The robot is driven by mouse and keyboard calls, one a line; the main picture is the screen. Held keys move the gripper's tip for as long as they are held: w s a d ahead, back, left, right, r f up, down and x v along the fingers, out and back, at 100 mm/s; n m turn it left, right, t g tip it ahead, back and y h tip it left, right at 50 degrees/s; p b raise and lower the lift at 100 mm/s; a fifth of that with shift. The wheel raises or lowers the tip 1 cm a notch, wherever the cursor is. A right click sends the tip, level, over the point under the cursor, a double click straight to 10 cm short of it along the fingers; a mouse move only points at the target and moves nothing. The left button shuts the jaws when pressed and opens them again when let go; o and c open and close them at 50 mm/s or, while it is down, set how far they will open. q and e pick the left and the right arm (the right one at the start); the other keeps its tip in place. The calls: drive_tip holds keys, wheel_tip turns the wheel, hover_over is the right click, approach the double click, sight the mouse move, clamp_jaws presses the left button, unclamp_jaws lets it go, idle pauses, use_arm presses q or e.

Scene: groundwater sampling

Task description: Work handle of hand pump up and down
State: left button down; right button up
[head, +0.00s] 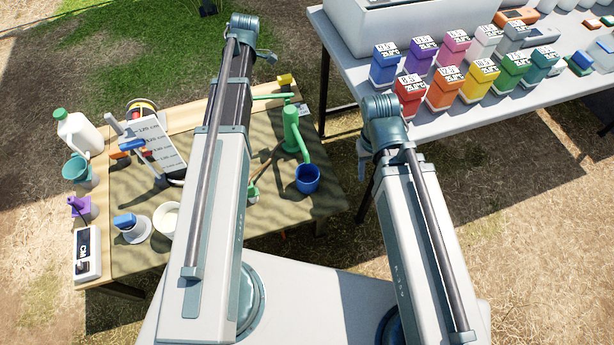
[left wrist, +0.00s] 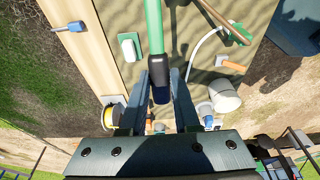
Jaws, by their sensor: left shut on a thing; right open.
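The green hand pump (head: 291,128) stands on the cloth-covered table in the head view, its spout above a blue bucket (head: 307,179). Its green handle (head: 272,97) runs left and passes behind my left arm. In the left wrist view the green handle (left wrist: 153,25) ends in a black grip (left wrist: 159,72). My left gripper (left wrist: 160,85) is shut on this grip, one finger on each side. My left arm hides that gripper in the head view. My right gripper (head: 364,155) is open; little of it shows beside my right elbow, away from the pump.

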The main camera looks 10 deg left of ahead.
use_arm(q)
drive_tip(key=d+r+y, duration=0.1)
drive_tip(key=w+r+g+y, duration=0.1)
drive_tip(key=r, duration=0.1)
drive_tip(key=w+d+r+y+p, duration=0.1)
drive_tip(key=shift+d+r+g, duration=0.25)
drive_tip(key=shift+d+g, duration=0.1)
drive_tip(key=shift+g, duration=0.05)
drive_tip(key=shift+d+r+g+y, duration=0.15)
drive_tip(key=shift+r+g+y, duration=0.15)
drive_tip(key=shift+r+y, duration=0.2)
drive_tip(key=shift+s, duration=0.2)
drive_tip(key=a+f+t+h+b, duration=0.1)
drive_tip(key=f+h, duration=0.1)
drive_tip(key=s+a+f+t+h+b, duration=0.1)
drive_tip(key=f, duration=0.2)
drive_tip(key=s+a+f+t+h+b, duration=0.1)
drive_tip(key=f+h, duration=0.1)
drive_tip(key=f, duration=0.1)
drive_tip(key=shift+s+a+h, duration=0.1)
drive_tip(key=shift+a+h, duration=0.2)
drive_tip(key=shift+a, duration=0.05)
drive_tip(key=shift+a+f+t+h+b, duration=0.15)
drive_tip(key=shift+f+t+h+b, duration=0.25)
drive_tip(key=shift+b, duration=0.2)
drive_tip(key=shift+r, duration=0.1)
